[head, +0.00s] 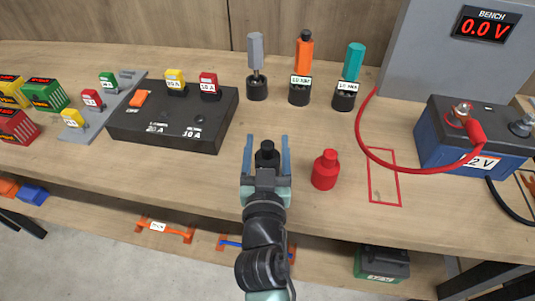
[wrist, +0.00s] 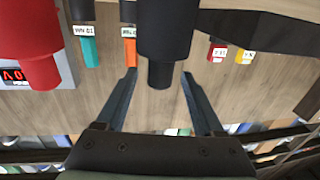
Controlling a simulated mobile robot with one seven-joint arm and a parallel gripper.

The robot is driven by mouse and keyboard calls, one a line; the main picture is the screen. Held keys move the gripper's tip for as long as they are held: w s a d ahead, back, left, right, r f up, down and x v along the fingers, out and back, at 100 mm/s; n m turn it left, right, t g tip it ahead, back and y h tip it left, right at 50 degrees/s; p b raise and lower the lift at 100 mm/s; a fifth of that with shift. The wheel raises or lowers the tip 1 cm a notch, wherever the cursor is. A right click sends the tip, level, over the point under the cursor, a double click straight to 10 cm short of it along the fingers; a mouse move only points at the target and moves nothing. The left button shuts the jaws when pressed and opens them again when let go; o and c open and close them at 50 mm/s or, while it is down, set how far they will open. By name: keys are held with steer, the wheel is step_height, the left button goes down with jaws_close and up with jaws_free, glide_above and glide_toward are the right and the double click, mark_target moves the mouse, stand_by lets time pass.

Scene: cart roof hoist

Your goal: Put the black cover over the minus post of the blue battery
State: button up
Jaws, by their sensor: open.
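The black cover (head: 267,154) stands upright on the bench, with my open gripper (head: 267,142) around it. One finger is on each side, with a gap to the cover. In the wrist view the black cover (wrist: 163,35) shows large between and beyond the fingertips (wrist: 159,74). The blue battery (head: 440,145) is at the right. A red cable clamp sits on its left post (head: 462,110). Its right grey post (head: 522,127) is bare; I take it as the minus post, but no sign is legible.
A red cover (head: 325,170) stands close right of my gripper. A red cable (head: 375,155) loops from the grey bench meter (head: 425,50) to the battery. A black fuse box (head: 175,120) is at left. Several screwdrivers stand behind. A black cable (head: 505,203) lies at right.

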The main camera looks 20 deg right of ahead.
steer(key=shift+w+d, duration=0.15)
steer(key=shift+w, duration=0.15)
steer(key=shift+c, duration=0.3)
jaws_close()
